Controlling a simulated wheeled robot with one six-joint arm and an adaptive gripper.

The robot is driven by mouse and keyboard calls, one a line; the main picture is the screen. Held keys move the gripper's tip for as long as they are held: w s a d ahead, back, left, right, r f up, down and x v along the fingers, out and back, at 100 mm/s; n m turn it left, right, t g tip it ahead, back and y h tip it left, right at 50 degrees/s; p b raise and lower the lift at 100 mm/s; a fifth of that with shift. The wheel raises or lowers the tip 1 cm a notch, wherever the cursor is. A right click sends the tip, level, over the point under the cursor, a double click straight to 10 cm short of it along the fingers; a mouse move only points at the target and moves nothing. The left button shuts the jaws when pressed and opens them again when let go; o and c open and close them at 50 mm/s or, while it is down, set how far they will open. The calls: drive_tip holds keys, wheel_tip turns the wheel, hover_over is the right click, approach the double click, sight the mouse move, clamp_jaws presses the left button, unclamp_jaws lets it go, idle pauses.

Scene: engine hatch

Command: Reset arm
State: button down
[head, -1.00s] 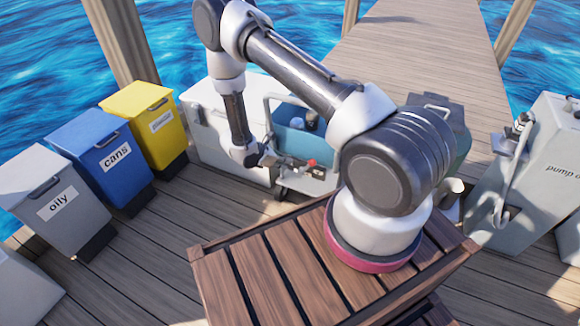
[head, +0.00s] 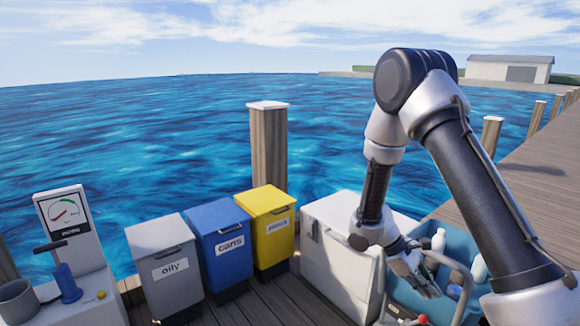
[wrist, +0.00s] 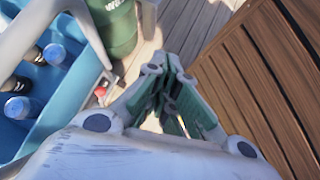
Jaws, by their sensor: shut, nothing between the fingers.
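My gripper (wrist: 172,112) is shut and empty, its green-padded fingers together in the middle of the wrist view. In the head view my gripper (head: 420,282) hangs from my bent arm, in front of or over the blue tub (head: 460,245); I cannot tell how far it is from the tub. In the wrist view the tub (wrist: 70,80) lies to the left of the fingers, with a gap of planks at their tips.
A brown slatted wooden surface (wrist: 260,75) is close on the right in the wrist view. A green container (wrist: 115,28) stands beyond the fingertips. Grey (head: 165,265), blue (head: 222,247) and yellow (head: 269,225) bins stand left of a white box (head: 338,265). Water lies behind.

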drive_tip(key=s+r+m+t+y, duration=0.2)
drive_tip(key=s+r, duration=0.3)
drive_tip(key=r, duration=0.5)
drive_tip(key=s+r+m+t+y, duration=0.3)
drive_tip(key=s+r, duration=0.3)
drive_tip(key=r, duration=0.5)
drive_tip(key=s+r+m+t+y, duration=0.2)
drive_tip(key=s+r+m+t, duration=0.2)
drive_tip(key=r, duration=0.6)
drive_tip(key=shift+s+a+r+m+y, duration=0.3)
drive_tip(key=shift+s+r+m, duration=0.1)
drive_tip(key=shift+s, duration=0.4)
